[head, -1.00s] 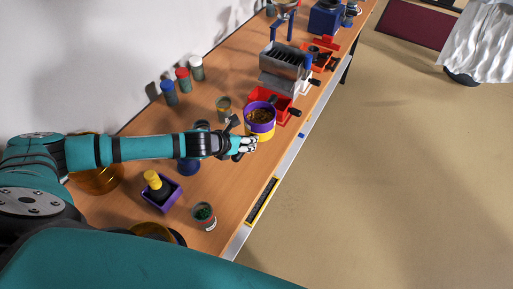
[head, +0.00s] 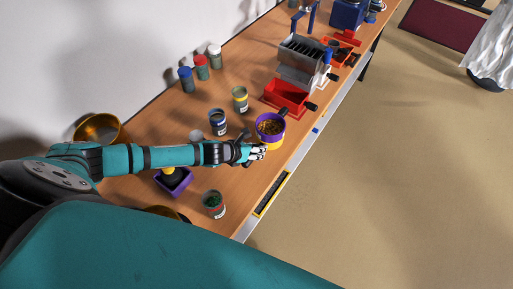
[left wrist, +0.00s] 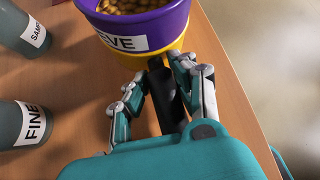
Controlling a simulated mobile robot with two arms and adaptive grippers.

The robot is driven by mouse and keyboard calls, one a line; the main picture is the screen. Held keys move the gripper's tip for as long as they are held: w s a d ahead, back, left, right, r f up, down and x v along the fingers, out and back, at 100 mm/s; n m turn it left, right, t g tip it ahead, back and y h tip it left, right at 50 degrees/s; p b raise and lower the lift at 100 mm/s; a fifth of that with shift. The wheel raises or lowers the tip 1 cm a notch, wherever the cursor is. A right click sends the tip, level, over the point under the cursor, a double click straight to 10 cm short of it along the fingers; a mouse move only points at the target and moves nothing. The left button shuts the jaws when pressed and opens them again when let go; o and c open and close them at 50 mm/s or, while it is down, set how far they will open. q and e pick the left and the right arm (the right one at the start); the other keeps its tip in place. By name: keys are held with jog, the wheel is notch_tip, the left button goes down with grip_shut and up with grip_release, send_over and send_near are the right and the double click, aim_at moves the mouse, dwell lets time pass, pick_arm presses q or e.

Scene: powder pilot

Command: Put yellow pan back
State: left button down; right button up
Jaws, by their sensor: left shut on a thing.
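The yellow pan (head: 271,146) is under the purple sieve (head: 282,133), which holds brown grains. In the left wrist view the yellow pan (left wrist: 180,44) shows as a band below the sieve (left wrist: 172,24), whose white label ends in "EVE". My left gripper (head: 257,153) is at the pan's near side. In the left wrist view its fingers (left wrist: 158,88) are closed around a black handle that reaches the yellow pan. I cannot tell whether the pan touches the table. My right gripper is in neither view.
A red tray (head: 287,96) lies below the grey slotted splitter (head: 302,62). The table's front edge is close to the pan.

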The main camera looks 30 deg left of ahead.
pick_arm(q)
jog(key=c, duration=1.1)
grip_release()
jog(key=shift+s+r, duration=0.15)
jog(key=b+v, duration=0.1)
jog(key=v, duration=1)
jog(key=shift+s+a+r, duration=0.15)
jog(key=shift+s+r, duration=0.05)
jog(key=shift+s, duration=0.1)
jog(key=shift+r, duration=0.1)
